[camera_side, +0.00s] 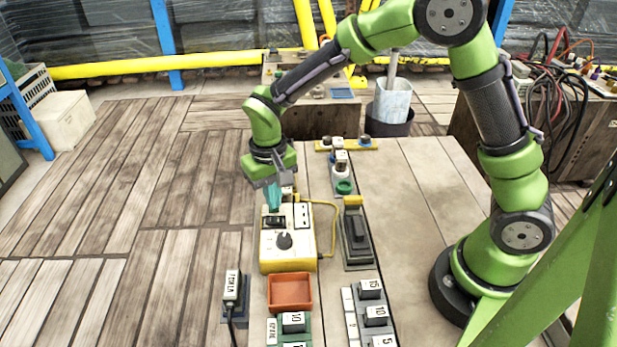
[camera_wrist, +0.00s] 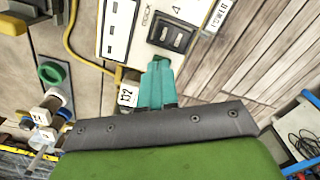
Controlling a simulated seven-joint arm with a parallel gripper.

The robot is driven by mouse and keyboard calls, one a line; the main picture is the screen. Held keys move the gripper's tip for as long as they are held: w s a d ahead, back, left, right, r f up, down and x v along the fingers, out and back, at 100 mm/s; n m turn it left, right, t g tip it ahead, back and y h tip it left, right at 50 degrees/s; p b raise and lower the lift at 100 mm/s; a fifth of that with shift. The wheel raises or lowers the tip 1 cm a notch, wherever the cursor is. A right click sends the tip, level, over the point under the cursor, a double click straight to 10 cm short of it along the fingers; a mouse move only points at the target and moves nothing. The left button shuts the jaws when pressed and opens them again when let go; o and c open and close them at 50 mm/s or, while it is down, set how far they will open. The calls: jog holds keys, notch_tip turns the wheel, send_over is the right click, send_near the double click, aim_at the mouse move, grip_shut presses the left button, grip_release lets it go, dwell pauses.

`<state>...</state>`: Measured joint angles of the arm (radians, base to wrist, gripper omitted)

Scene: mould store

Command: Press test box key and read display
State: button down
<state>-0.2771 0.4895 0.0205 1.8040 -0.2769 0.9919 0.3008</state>
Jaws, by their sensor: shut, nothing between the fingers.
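The test box (camera_side: 287,266) is yellow with a pale face and stands on the bench in the side view. Its face carries a dark rocker-like key (camera_side: 274,222), a black knob (camera_side: 284,240) and a white socket panel (camera_side: 302,215). In the wrist view the dark key (camera_wrist: 172,38) lies just beyond my fingertips. My gripper (camera_side: 273,207) points down over the far left part of the box, its teal fingers shut and empty; they also show in the wrist view (camera_wrist: 158,63). I cannot tell whether the tips touch the box. No readable display shows.
A yellow cable (camera_side: 334,230) loops from the box's right side. A grey stand with a black device (camera_side: 356,235) is close on the right. A red-brown tray (camera_side: 289,291) and numbered blocks (camera_side: 375,315) lie in front. A labelled plug (camera_side: 232,287) stands front left. The bench's right part is clear.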

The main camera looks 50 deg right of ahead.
jog(key=shift+r, duration=3.35)
jog(key=shift+f, duration=0.2)
jog(key=s+d+r+t+y, duration=0.1)
jog(key=s+d+r+t, duration=0.2)
jog(key=s+r, duration=0.3)
jog(key=s+d+r+m+t+y, duration=0.1)
jog(key=s+d+r+t, duration=0.3)
jog(key=s, duration=0.6)
notch_tip(320, 180, up, 2)
jog(key=shift+s+d, duration=0.35)
jog(key=shift+d, duration=0.65)
